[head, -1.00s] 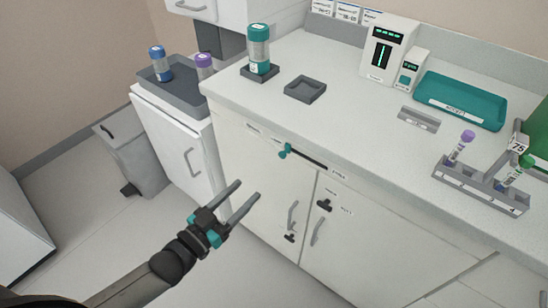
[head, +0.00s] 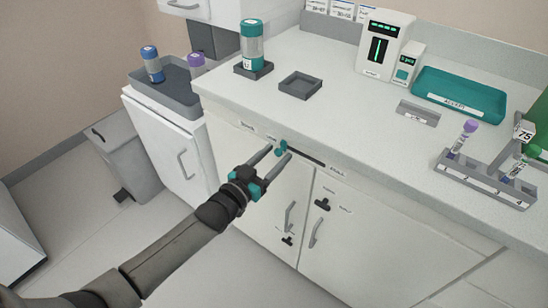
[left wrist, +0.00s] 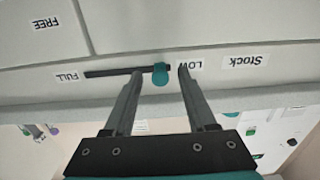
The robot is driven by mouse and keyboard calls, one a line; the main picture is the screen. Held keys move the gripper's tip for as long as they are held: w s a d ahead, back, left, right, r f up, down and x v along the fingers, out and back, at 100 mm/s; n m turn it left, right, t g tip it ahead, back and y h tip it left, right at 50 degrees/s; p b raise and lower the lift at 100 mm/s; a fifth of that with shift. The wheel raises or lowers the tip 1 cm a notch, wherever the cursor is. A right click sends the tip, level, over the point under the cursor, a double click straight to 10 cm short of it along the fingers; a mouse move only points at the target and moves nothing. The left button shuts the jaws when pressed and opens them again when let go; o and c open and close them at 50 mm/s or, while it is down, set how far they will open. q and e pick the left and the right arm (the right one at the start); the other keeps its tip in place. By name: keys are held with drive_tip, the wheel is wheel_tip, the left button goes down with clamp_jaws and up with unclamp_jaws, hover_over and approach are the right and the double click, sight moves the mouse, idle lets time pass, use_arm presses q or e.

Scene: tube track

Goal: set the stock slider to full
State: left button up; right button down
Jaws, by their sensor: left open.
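The stock slider's teal knob (head: 282,147) sits at the left, LOW end of its dark slot (head: 308,158) in the counter's front panel. The FULL label (head: 337,170) is at the slot's right end. The left wrist view is turned over, with the knob (left wrist: 160,76) near the LOW label (left wrist: 189,64) and the FULL label (left wrist: 67,76) at left. My left gripper (head: 279,153) is open at the panel, its fingers on either side of the knob, with gaps visible in the left wrist view (left wrist: 160,70). My right gripper is out of view.
Cabinet doors with handles (head: 290,216) and a black latch (head: 323,204) lie below the slot. On the counter are a teal tray (head: 460,92), a tube rack (head: 485,184), a small grey tray (head: 300,85) and a teal-capped bottle (head: 252,44).

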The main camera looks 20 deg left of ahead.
use_arm(q)
drive_tip(key=shift+w, duration=0.1)
clamp_jaws()
idle(0.4)
idle(1.0)
